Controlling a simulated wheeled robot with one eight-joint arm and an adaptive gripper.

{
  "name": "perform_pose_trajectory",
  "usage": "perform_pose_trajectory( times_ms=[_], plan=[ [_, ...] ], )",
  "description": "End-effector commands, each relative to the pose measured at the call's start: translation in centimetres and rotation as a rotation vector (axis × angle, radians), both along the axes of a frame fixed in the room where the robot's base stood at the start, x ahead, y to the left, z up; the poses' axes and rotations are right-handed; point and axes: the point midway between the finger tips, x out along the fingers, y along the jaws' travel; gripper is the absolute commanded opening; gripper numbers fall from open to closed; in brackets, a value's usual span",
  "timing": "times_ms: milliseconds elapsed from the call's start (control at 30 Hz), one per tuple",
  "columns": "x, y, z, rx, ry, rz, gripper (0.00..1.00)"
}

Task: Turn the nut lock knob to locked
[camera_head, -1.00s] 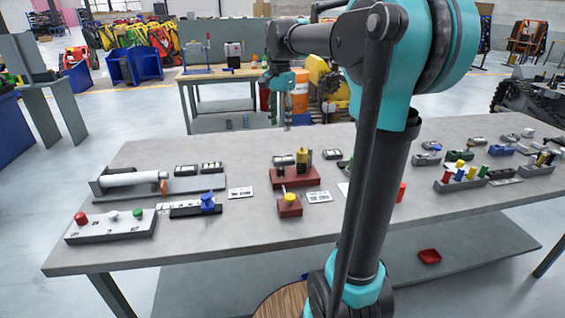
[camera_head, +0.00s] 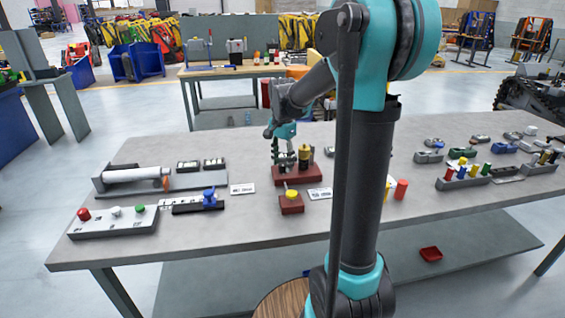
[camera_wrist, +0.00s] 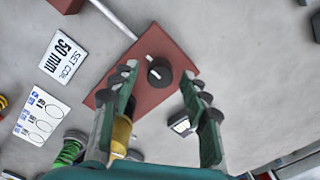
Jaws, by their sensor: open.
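A round black knob (camera_wrist: 159,71) stands on a dark red base (camera_wrist: 165,45) in the wrist view. I take it for the nut lock knob; its setting cannot be read. A small pale spot shows beside it. The red base (camera_head: 312,174) also shows in the head view, with a gold and black cylinder (camera_head: 304,157) on it. My gripper (camera_wrist: 157,95) is open and empty, its green fingers on either side of the knob in the picture. Contact is not visible. In the head view my gripper (camera_head: 284,160) is over the base's left part and hides the knob.
A yellow cylinder (camera_wrist: 121,134) shows by the left finger. A thin rod (camera_wrist: 112,17) reaches the base's edge. A "SET COIL 50 mm" card (camera_wrist: 63,55) lies nearby. A small red block with a yellow knob (camera_head: 291,203) stands in front; a switch box (camera_head: 112,223) stands left.

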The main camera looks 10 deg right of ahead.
Motion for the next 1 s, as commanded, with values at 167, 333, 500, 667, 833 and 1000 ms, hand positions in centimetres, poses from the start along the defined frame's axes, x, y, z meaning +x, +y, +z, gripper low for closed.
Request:
perform_pose_trajectory(
  times_ms=[167,333,500,667,833,1000],
  plan=[
    [0.01,0.01,-0.40,0.000,0.000,0.000,0.46],
    [0.01,0.01,-0.38,0.000,0.000,0.000,0.46],
    [0.01,0.01,-0.37,0.000,0.000,0.000,0.25],
    [0.01,0.01,-0.37,0.000,0.000,0.000,0.05],
    [0.01,0.01,-0.36,0.000,0.000,0.002,0.00],
    [0.01,0.00,-0.36,0.000,0.000,0.026,0.00]
  ],
)
